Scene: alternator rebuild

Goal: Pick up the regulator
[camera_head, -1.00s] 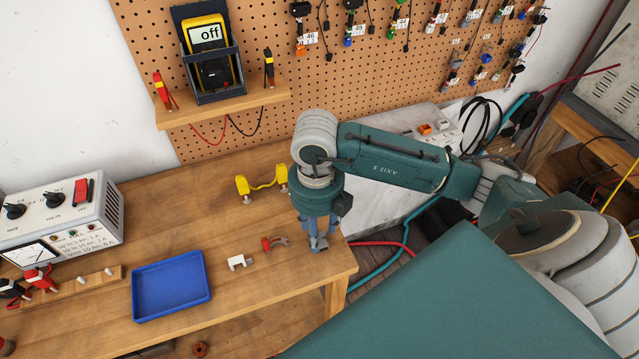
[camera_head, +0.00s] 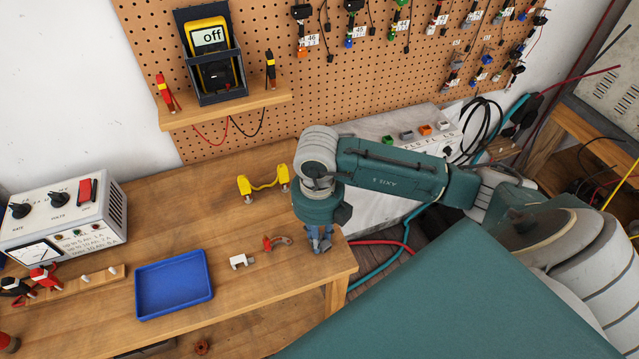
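My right gripper (camera_head: 321,245) comes in from the right and points down near the right front part of the wooden bench. Its fingers are at a small grey piece (camera_head: 322,249), which may be the regulator. The fingers cover most of it, and I cannot tell whether they grip it. A white bracket-like part (camera_head: 241,261) and a curved part with a red end (camera_head: 276,242) lie on the bench to the left of the gripper. My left gripper is not in view.
A blue tray (camera_head: 141,292) lies on the wooden bench (camera_head: 215,215). A yellow stand (camera_head: 264,186) is behind the small parts. A white power supply (camera_head: 100,215) is at the left. A shelf (camera_head: 222,112) holds a multimeter reading "off".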

